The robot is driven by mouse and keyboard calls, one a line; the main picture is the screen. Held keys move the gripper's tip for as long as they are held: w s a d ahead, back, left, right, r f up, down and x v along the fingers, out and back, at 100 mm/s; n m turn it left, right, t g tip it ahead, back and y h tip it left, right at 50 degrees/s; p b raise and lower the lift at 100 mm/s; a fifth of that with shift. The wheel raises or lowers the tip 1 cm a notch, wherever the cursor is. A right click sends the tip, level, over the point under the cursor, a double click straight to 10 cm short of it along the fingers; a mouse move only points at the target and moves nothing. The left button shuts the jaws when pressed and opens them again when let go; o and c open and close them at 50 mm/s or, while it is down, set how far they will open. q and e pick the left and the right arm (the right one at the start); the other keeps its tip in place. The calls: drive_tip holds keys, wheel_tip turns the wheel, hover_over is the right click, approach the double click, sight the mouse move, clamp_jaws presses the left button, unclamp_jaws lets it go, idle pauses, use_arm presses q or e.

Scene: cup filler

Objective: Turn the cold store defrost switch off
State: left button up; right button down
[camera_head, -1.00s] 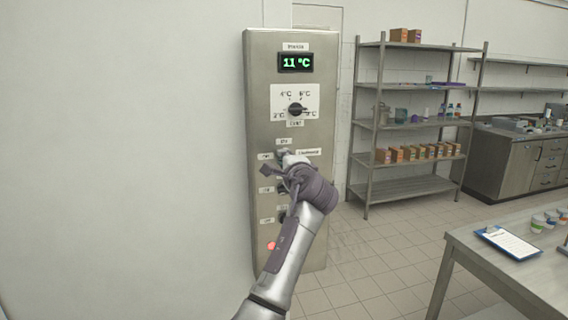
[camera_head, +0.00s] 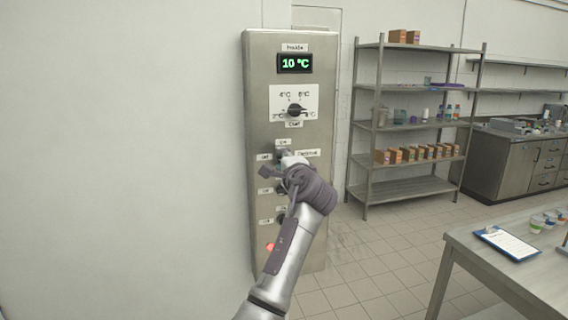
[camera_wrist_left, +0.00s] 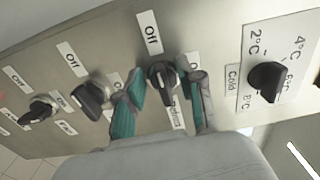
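The steel control panel (camera_head: 262,120) stands against the wall, with a column of black knobs. My left gripper (camera_head: 284,162) is at the upper switch knob in the head view and hides much of it. In the left wrist view, the gripper's two teal fingers (camera_wrist_left: 166,92) stand on either side of a black switch knob (camera_wrist_left: 160,74), with small gaps seeming to show. An "Off" label (camera_wrist_left: 150,33) is beside this knob. Its name label (camera_wrist_left: 176,112) is partly hidden, and I cannot read it surely. My right gripper is not in view.
The green display (camera_head: 295,63) reads 10 °C, above the temperature dial (camera_head: 295,110). Two other switch knobs (camera_wrist_left: 92,97) (camera_wrist_left: 40,109) sit beside the gripped area in the wrist view. A shelf rack (camera_head: 405,188) and a table (camera_head: 480,238) stand to the right.

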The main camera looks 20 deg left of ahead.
use_arm(q)
drive_tip(key=v, duration=1.2)
